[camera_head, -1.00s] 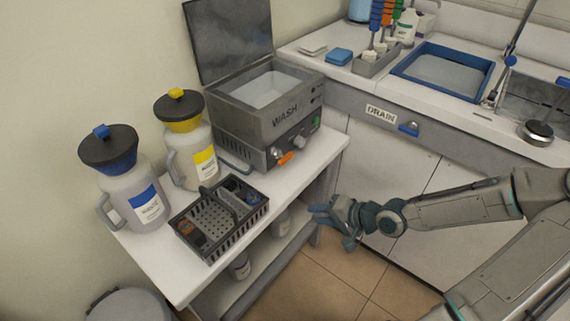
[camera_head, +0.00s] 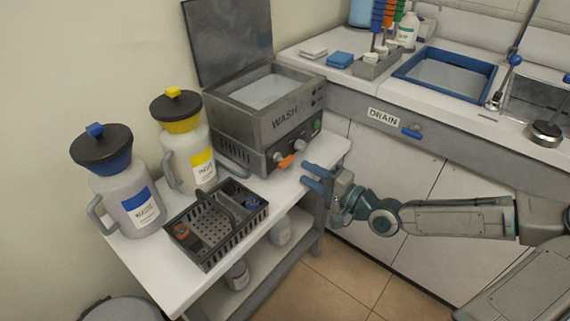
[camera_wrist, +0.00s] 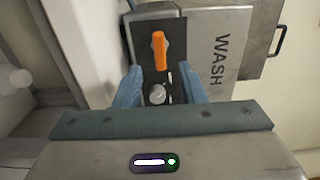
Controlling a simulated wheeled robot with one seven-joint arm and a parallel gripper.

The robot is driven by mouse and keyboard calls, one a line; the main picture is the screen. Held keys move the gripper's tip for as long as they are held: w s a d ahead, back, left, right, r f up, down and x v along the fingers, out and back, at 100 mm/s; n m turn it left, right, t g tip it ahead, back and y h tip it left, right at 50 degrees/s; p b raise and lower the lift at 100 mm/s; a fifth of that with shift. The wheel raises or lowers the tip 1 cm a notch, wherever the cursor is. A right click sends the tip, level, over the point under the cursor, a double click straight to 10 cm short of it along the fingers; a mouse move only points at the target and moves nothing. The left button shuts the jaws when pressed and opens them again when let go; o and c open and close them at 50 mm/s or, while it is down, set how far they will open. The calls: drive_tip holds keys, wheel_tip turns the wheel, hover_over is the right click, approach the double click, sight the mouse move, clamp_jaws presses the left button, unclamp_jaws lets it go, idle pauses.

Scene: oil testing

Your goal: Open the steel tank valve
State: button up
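The steel tank (camera_head: 262,115) marked WASH stands on the white bench with its lid raised. Its valve has an orange handle (camera_head: 286,162) on the lower front panel. In the wrist view the orange handle (camera_wrist: 159,51) lies ahead of my fingers, with a silver knob (camera_wrist: 157,94) nearer, between them in the picture. My gripper (camera_head: 309,178) is at the bench's right edge, right of and a little below the valve. Its blue fingers (camera_wrist: 159,86) are spread apart and nothing is held. They look clear of the handle.
A black basket (camera_head: 218,222) and two jugs, blue-capped (camera_head: 128,205) and yellow-capped (camera_head: 190,150), stand on the bench (camera_head: 170,275) left of the tank. The sink counter (camera_head: 440,110) with a DRAIN label is to the right. Floor between them is open.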

sight(289, 163)
drive_tip(key=b+x, duration=0.1)
drive_tip(key=x, duration=0.7)
clamp_jaws()
